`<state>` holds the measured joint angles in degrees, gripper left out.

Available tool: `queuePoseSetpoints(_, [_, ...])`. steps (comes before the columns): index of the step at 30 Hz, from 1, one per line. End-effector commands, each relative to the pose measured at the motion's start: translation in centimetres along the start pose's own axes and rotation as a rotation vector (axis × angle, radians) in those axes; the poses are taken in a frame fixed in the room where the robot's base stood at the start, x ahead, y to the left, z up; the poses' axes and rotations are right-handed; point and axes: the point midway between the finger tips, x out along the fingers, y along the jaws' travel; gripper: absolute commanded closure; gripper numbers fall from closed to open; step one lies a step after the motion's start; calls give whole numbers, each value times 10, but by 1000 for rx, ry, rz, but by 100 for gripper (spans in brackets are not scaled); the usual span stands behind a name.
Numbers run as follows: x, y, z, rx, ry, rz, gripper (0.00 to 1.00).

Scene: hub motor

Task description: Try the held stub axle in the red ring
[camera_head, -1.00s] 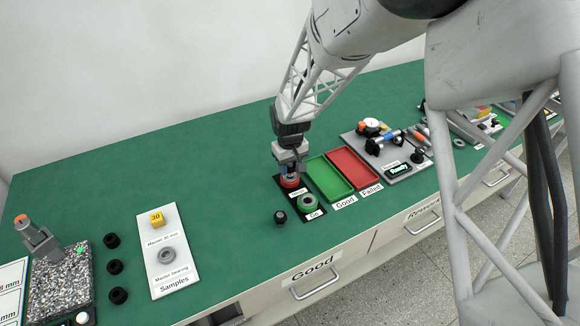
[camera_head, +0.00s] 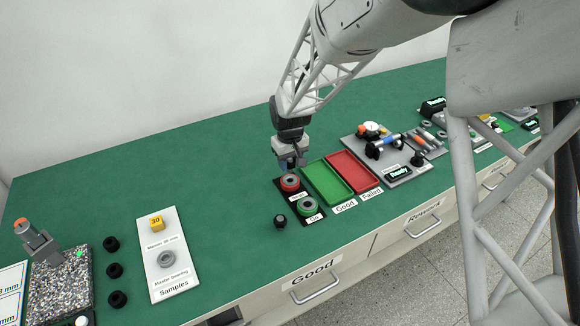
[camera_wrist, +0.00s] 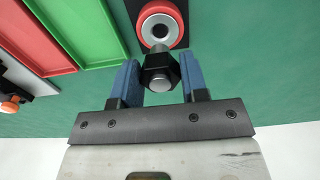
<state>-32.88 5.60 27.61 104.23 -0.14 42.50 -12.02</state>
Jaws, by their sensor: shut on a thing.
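My gripper (camera_head: 288,164) hangs just above and behind the red ring (camera_head: 290,182). In the wrist view, my gripper (camera_wrist: 158,82) has its blue fingers shut on the stub axle (camera_wrist: 160,72), a black hexagonal piece with a grey metal end. The red ring (camera_wrist: 160,24) shows beyond it, with a grey inner collar and an open dark bore. The axle's shaft points toward the ring and overlaps its near edge in this view. The bore looks empty, and the axle seems apart from the ring. The held axle is mostly hidden in the head view.
A green ring (camera_head: 307,206) labelled Go is in front of the red one on the same black base. Another black stub axle (camera_head: 280,221) stands left of it. A green tray (camera_head: 328,183) and a red tray (camera_head: 354,174) lie to the right. Table behind is clear.

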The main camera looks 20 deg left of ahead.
Motion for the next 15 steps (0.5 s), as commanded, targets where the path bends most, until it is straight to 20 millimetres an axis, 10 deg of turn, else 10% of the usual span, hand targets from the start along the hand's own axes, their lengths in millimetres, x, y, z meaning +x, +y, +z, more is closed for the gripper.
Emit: queuePoseSetpoints(15, [-13, 0, 0, 0, -1, 0, 90])
